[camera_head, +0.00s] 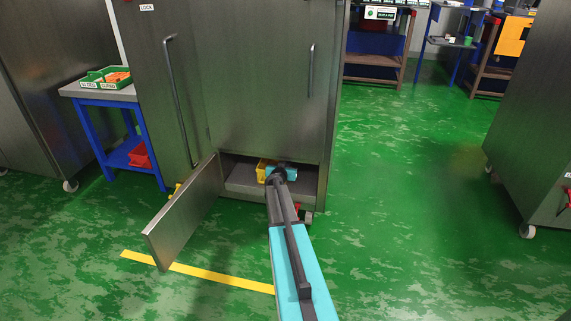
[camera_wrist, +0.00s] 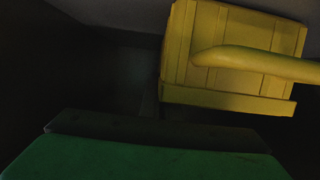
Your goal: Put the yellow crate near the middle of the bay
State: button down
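The yellow crate (camera_head: 262,170) is inside the low open bay (camera_head: 240,182) of the steel cabinet, left of my gripper and partly hidden by it. In the wrist view the crate (camera_wrist: 235,50) fills the upper right, with a yellow bar like a handle across it. My gripper (camera_head: 282,173) reaches into the bay, close to the crate. Its fingers do not show clearly in either view, so I cannot tell whether it touches or holds the crate.
The bay's door (camera_head: 185,212) stands swung open on the left. A yellow floor line (camera_head: 200,273) runs in front. A blue table (camera_head: 105,95) with a green tray (camera_head: 106,79) stands at left. Green floor (camera_head: 400,180) is clear to the right.

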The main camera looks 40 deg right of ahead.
dwell(0.3)
jog(key=c, duration=2)
grip_release()
jog(key=p+v, duration=0.1)
jog(key=v, duration=1.1)
